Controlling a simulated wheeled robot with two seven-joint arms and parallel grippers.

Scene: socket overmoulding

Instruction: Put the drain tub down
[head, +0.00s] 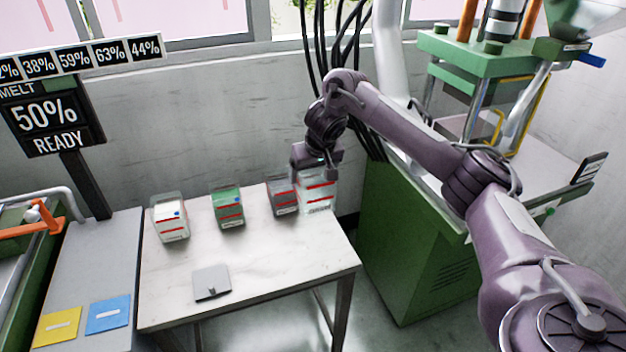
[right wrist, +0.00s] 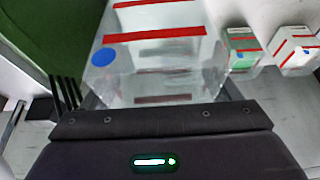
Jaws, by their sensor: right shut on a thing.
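The drain tub appears to be the clear tub with red bands (head: 319,196) at the back right corner of the white table. My right gripper (head: 325,172) is shut on it, at its upper part. In the right wrist view the clear tub (right wrist: 150,62) fills the space beyond the gripper, with red bands and a blue dot on its wall. The tub looks upright. I cannot tell whether its base touches the tabletop. My left gripper is not in view.
On the table (head: 255,262) stand a grey tub (head: 282,196) close beside the clear one, a green tub (head: 228,207) and a white tub (head: 170,218). A flat grey plate (head: 211,283) lies in front. A green machine cabinet (head: 420,250) stands right of the table.

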